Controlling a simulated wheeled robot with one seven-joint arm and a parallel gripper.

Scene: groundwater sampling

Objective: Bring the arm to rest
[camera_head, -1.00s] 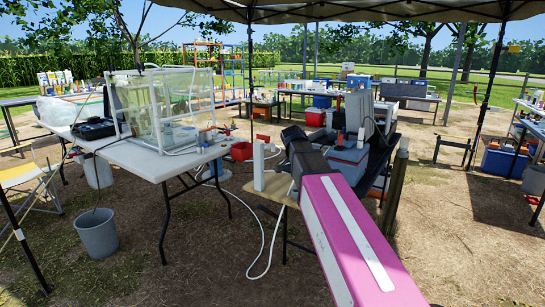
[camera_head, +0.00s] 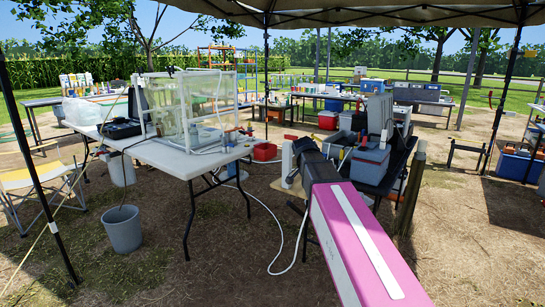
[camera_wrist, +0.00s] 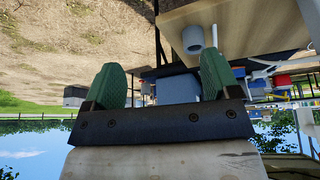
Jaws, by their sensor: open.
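My arm, pink with a white strip and a dark joint (camera_head: 322,168), reaches forward from the lower right in the head view. Its far end is in front of a small wooden stand and a dark table, and I cannot make out the fingers there. In the wrist view my gripper (camera_wrist: 160,82) shows two green ridged fingers, wide apart on a dark mount. Nothing is held between them. The wrist picture is upside down, with the ground at the top and the sky at the bottom.
A white folding table (camera_head: 165,152) with a clear tank (camera_head: 190,108) stands left of my arm. A grey bucket (camera_head: 123,229) is on the ground. A grey-blue cooler box (camera_head: 370,163) sits just beyond the arm. A white hose (camera_head: 280,238) lies below. Open ground is at right.

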